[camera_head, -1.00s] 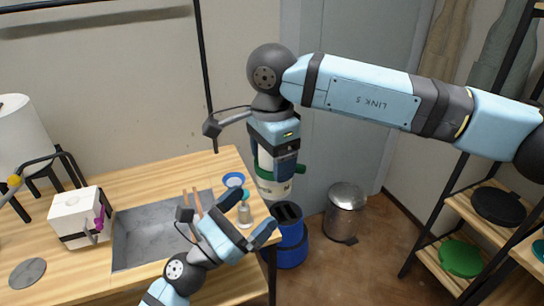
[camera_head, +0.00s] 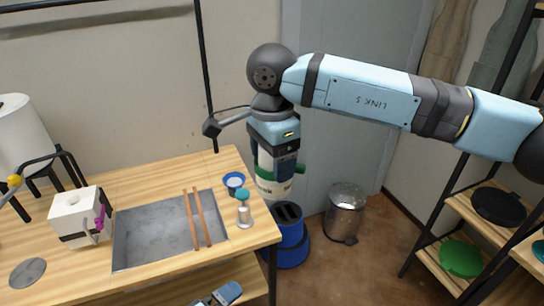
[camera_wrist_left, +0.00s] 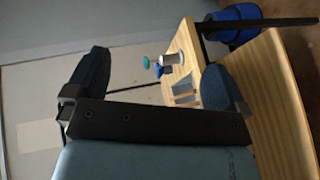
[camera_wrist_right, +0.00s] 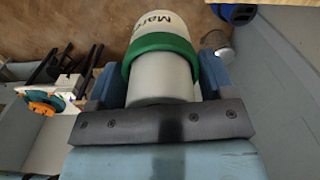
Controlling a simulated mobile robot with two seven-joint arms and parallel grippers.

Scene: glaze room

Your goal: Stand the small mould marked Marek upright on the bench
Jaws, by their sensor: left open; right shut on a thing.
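The Marek mould (camera_head: 274,187) is a pale rounded cylinder with a green band and dark lettering. My right gripper (camera_wrist_right: 160,92) is shut on it, with a finger on each side. In the head view it hangs below my right wrist, off the bench's right end, with the blue bin behind and below it. The lettering also shows at the far end of the mould in the right wrist view, partly cut off. My left gripper (camera_wrist_left: 155,82) is open and empty. In the head view only part of it (camera_head: 226,292) shows low in front of the bench (camera_head: 150,180).
On the bench are a grey tray (camera_head: 150,235) with two wooden sticks (camera_head: 198,215), a teal-topped bottle (camera_head: 244,211), a blue bowl (camera_head: 234,181) and a white block (camera_head: 75,215). A blue bin (camera_head: 290,240) and metal bin (camera_head: 345,212) stand on the floor. Bare wood shows behind the tray.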

